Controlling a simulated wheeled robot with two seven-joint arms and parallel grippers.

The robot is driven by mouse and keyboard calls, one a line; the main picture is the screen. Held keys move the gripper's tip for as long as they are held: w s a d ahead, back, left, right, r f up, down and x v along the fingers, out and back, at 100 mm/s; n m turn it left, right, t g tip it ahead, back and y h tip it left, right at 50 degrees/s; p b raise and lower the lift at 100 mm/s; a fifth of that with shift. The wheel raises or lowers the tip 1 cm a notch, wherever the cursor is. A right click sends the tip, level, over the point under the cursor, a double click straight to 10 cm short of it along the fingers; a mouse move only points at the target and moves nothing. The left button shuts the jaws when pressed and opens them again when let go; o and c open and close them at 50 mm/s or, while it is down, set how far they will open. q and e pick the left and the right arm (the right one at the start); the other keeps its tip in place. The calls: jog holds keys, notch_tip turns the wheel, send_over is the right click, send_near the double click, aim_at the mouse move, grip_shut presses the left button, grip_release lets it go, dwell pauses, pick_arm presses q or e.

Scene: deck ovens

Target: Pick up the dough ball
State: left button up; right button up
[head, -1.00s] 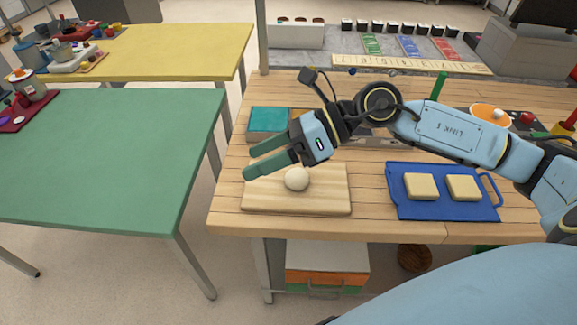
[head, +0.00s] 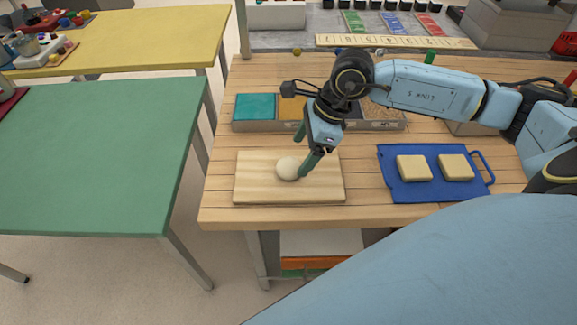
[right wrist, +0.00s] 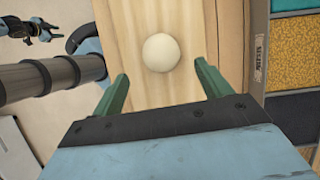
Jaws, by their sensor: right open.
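The dough ball (head: 288,168) is pale and round and sits on a light wooden board (head: 254,184) on the workbench. My right gripper (head: 303,156) reaches down over the board, with its green fingers close to the ball. In the right wrist view the ball (right wrist: 160,52) lies ahead of the gap between the two spread fingers (right wrist: 161,74), centred between them. The right gripper is open and empty; whether a finger touches the ball cannot be told.
A blue tray (head: 436,192) with two square pale pieces lies right of the board. A bin row with a teal section (head: 255,107) stands behind the board. A green table (head: 95,150) stands to the left across a gap.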

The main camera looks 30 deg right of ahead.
aim_at(287, 169)
jog(key=x, duration=0.5)
jog(key=shift+w+a+r, duration=0.1)
jog(key=shift+w+a, duration=0.2)
jog(key=c, duration=1.1)
